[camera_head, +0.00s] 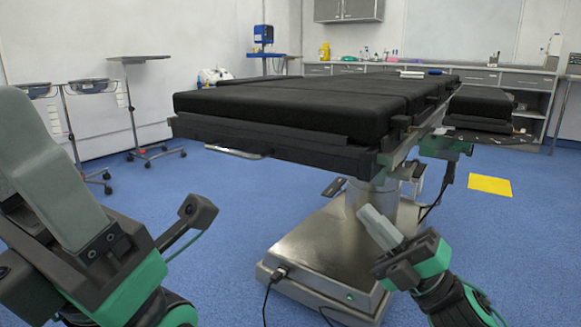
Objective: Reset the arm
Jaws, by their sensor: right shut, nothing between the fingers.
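My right gripper (370,214) is in the lower right of the head view. Its pale grey fingers are together and empty, pointing up and to the left in front of the operating table's column. My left gripper (24,115) is close to the camera at the left edge, with its large grey finger side pointing up. The gap between its fingers is hidden, and no object shows in it. The operating table (280,107) has a black padded top and stands ahead of both arms.
The table's metal base (320,245) and a cable lie on the blue floor between my arms. Wheeled stands (135,115) are at the left. A counter (480,75) with bottles runs along the back. A yellow floor patch (490,185) is at the right.

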